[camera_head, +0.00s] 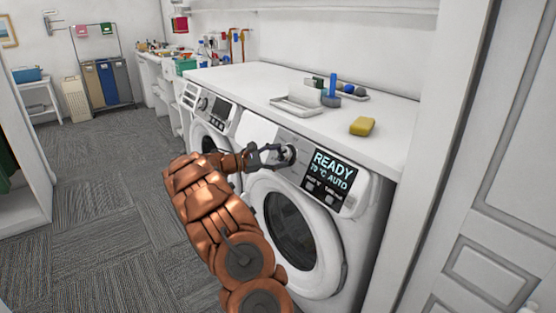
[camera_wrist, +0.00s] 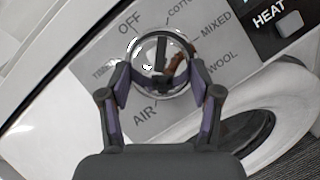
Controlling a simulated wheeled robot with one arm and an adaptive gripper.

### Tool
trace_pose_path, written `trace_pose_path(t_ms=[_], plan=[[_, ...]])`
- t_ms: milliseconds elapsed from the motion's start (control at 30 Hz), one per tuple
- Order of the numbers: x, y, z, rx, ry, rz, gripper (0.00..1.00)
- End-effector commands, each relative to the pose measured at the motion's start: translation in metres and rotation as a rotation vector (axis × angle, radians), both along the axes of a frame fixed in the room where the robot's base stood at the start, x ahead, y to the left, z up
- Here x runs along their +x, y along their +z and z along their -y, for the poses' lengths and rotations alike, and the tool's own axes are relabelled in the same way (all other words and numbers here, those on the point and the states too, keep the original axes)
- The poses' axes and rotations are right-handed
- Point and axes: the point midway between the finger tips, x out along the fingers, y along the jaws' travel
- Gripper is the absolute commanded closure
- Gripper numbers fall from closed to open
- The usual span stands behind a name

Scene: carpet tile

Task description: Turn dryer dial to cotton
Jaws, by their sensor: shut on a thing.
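The dryer (camera_head: 330,225) is the near white front-loading machine, with a round door and a display reading "READY", "70 °C AUTO". Its silver dial (camera_head: 290,153) sits left of the display. My gripper (camera_head: 276,154) is at the dial from the left. In the wrist view the fingers of my gripper (camera_wrist: 161,74) are closed on either side of the round dial (camera_wrist: 160,50). Labels OFF, a partly cut-off COTT..., MIXED, WOOL, AIR and TIMED ring it. A dark bar runs roughly upright across the dial face; which end is the pointer I cannot tell.
A HEAT button (camera_wrist: 289,23) is beside the dial labels. On the white counter (camera_head: 240,80) above are a yellow sponge (camera_head: 362,126) and a white tray (camera_head: 297,105). A second machine (camera_head: 205,125) stands to the left. Carpet floor (camera_head: 110,190) is clear at left.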

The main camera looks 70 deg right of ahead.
Motion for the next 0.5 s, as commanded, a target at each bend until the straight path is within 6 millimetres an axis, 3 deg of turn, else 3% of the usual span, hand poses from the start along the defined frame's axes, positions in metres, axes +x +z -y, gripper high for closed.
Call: trace_pose_path(t_ms=[467, 500], plan=[[-0.0009, -0.0013, 0.0001, -0.006, -0.010, 0.013, 0.71], [-0.0009, -0.0013, 0.0001, -0.006, -0.010, 0.013, 0.36]])
